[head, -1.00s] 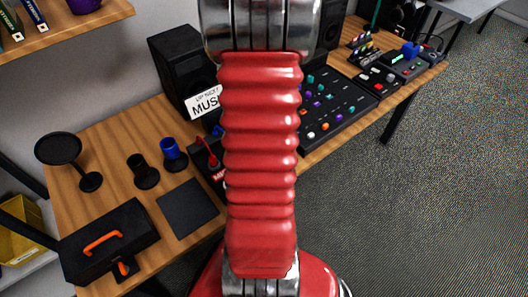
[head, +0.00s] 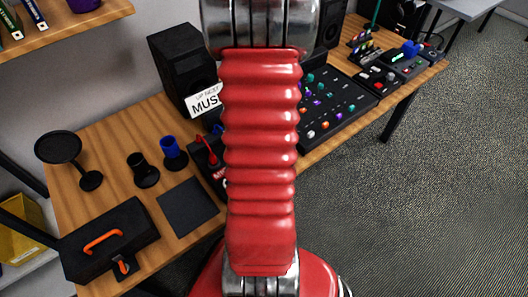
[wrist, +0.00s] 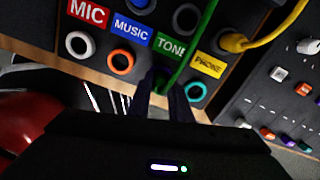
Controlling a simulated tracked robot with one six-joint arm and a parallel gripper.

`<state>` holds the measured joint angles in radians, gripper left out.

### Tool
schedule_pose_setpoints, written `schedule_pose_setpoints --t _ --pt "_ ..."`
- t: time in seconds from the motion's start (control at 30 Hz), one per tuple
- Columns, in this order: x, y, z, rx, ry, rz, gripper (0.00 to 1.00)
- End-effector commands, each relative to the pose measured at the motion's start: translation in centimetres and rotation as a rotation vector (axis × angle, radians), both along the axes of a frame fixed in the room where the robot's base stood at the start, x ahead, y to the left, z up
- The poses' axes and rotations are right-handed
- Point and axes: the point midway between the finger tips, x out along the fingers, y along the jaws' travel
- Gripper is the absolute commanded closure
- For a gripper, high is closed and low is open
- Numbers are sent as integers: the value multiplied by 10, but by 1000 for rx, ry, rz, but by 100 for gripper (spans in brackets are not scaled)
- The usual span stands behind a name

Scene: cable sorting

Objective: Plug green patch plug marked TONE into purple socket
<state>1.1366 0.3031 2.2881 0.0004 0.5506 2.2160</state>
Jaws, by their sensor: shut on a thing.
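In the wrist view my gripper (wrist: 162,88) is shut on the green plug (wrist: 162,77), at the front edge of a dark patch panel (wrist: 97,46). The plug is mostly hidden between the fingers, and its green cable (wrist: 205,32) runs up and right across the panel. The green TONE label (wrist: 170,46) is just above the fingertips. An orange-ringed socket (wrist: 121,63) is left of the fingers and a teal-ringed socket (wrist: 195,92) is right of them. No purple socket shows clearly; the fingers cover the space between those two. I cannot tell whether the plug is seated.
A white-ringed socket (wrist: 78,43) is at left. A yellow plug and cable (wrist: 236,42) is above the PHONE label (wrist: 208,65). A mixer with knobs (wrist: 285,95) stands close on the right. In the head view my arm hides the gripper; a speaker (head: 180,75) stands behind.

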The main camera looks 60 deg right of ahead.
Motion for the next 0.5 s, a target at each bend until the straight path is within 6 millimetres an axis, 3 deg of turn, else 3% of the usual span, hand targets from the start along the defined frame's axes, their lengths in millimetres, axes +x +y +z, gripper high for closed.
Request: schedule_pose_setpoints --t 0.1,0.13,0.43,0.5 --pt "0 0 0 0 0 0 100" --pt "0 0 0 0 0 0 81" --pt "0 0 0 0 0 0 60" --pt "0 0 0 0 0 0 60"
